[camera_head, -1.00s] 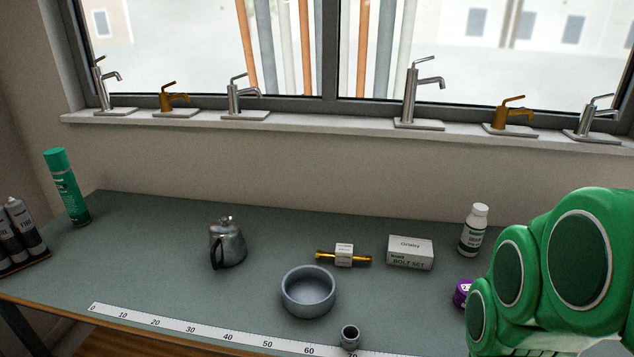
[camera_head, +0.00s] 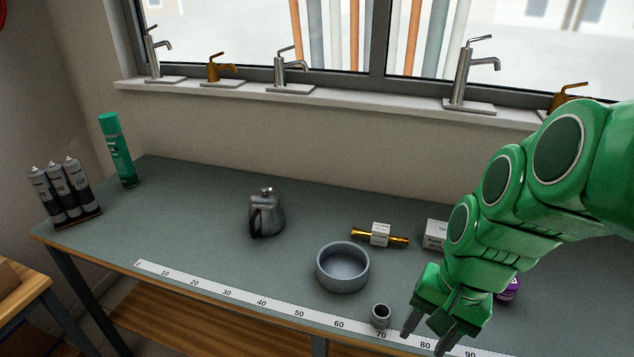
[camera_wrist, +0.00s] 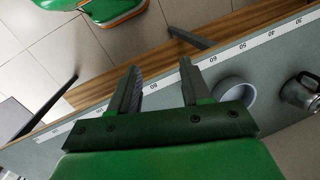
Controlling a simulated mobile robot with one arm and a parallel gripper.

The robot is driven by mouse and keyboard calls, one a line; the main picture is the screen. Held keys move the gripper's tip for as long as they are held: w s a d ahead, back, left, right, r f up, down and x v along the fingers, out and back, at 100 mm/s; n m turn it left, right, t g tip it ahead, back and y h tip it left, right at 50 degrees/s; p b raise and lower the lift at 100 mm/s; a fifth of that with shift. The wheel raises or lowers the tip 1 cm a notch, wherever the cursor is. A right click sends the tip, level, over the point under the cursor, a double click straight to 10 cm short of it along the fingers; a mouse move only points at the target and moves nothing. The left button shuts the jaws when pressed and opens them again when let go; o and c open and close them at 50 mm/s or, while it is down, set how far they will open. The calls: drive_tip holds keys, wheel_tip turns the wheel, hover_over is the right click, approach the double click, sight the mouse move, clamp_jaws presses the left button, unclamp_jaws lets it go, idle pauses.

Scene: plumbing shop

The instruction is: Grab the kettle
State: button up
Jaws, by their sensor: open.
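The kettle (camera_head: 268,214) is dark grey metal with a lid knob and a black handle on its near left side. It stands upright on the workbench, left of the bowl. It also shows at the right edge of the wrist view (camera_wrist: 302,92). My gripper (camera_head: 424,342) is open and empty at the bench's front edge, well to the right of the kettle and nearer me. Its two parted fingers also show in the wrist view (camera_wrist: 160,82), with nothing between them.
A grey bowl (camera_head: 343,283) and a small grey cup (camera_head: 381,316) lie between my gripper and the kettle. A brass fitting (camera_head: 380,236) is behind the bowl. A green spray can (camera_head: 117,150) and several cartridges (camera_head: 66,192) stand left. A ruler strip (camera_head: 245,299) runs along the front.

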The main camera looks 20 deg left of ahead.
sight(262, 217)
drive_tip(key=w+a+f+m+y, duration=0.35)
drive_tip(key=w+a+m, duration=0.25)
drive_tip(key=w+a, duration=0.9)
drive_tip(key=w+a+f+m+y, duration=0.35)
drive_tip(key=w+a+m, duration=0.5)
drive_tip(key=a, duration=0.95)
drive_tip(key=w+a+f+m, duration=0.1)
drive_tip(key=w+a+f, duration=0.1)
drive_tip(key=a, duration=0.1)
drive_tip(key=w+a+f+m+t, duration=0.1)
drive_tip(key=w+a+f, duration=0.1)
drive_tip(key=w+a+f+m, duration=0.1)
drive_tip(key=w+a+f, duration=0.2)
drive_tip(key=shift+w+a+f+t, duration=0.1)
drive_tip(key=shift+a+t, duration=0.25)
drive_tip(key=shift+t, duration=0.05)
drive_tip(key=shift+a+r+x, duration=0.1)
drive_tip(key=shift+r+x, duration=0.05)
drive_tip(key=shift+x, duration=1.1)
drive_tip(key=shift+a+r+x, duration=0.1)
drive_tip(key=shift+a+x, duration=0.05)
drive_tip(key=shift+x, duration=1.1)
drive_tip(key=shift+a+r+x, duration=0.1)
drive_tip(key=shift+r+x, duration=0.05)
drive_tip(key=shift+x, duration=1.1)
clamp_jaws()
